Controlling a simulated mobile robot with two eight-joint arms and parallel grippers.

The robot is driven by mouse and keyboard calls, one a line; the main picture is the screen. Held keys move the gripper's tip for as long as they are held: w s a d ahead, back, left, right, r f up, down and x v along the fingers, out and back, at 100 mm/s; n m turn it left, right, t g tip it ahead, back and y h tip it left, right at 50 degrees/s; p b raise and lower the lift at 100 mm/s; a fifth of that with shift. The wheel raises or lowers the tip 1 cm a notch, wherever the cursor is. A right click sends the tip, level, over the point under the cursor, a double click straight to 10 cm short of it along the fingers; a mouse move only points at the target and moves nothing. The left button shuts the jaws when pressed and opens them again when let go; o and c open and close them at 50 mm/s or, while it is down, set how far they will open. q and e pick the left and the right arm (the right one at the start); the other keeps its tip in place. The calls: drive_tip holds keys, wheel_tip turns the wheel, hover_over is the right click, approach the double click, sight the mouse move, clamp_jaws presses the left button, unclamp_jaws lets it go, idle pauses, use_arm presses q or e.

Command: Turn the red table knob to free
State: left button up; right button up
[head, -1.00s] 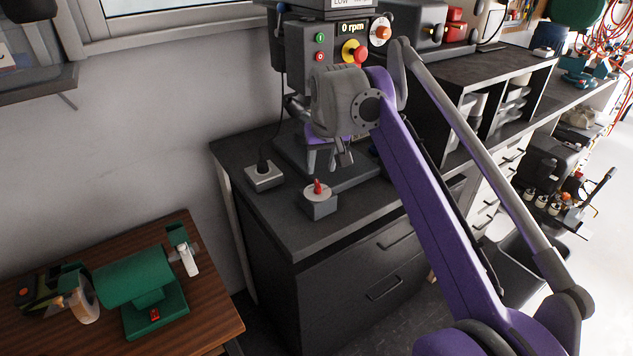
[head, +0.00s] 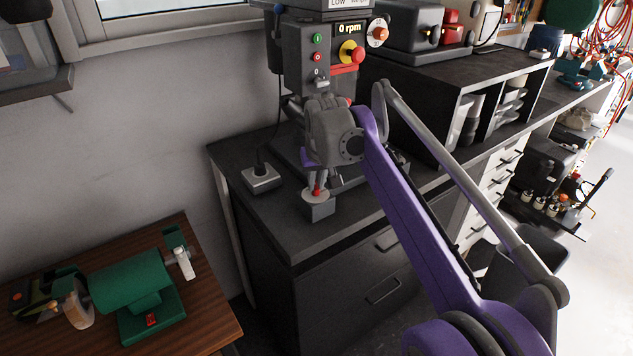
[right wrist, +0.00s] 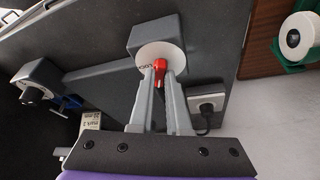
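The red knob (head: 317,190) stands on a pale round dial on a small dark grey box (head: 320,212), near the front of the dark cabinet top. In the right wrist view the red knob (right wrist: 160,66) sits on the white dial (right wrist: 150,55), which bears small, partly covered lettering. My right gripper (head: 318,186) points down over the box. Its two fingertips (right wrist: 159,72) lie on either side of the knob, close against it, and red fills the gap between them. My left gripper is not in view.
A drill-press-like machine (head: 338,65) with buttons and a "0 rpm" display stands just behind. A grey socket box (head: 261,179) with a cable is left of the knob. A green bench grinder (head: 135,290) stands on a wooden table at lower left.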

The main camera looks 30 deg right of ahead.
clamp_jaws()
drive_tip(key=shift+d+r+n+y+p, duration=0.2)
drive_tip(key=shift+n+y+p, duration=0.2)
drive_tip(key=shift+n+p, duration=0.55)
drive_tip(key=shift+n+y+p, duration=0.3)
drive_tip(key=shift+n+p, duration=0.4)
drive_tip(key=shift+n, duration=0.05)
drive_tip(key=shift+f+n, duration=0.15)
drive_tip(key=shift+n, duration=0.35)
drive_tip(key=o, duration=0.6)
unclamp_jaws()
drive_tip(key=shift+o, duration=0.2)
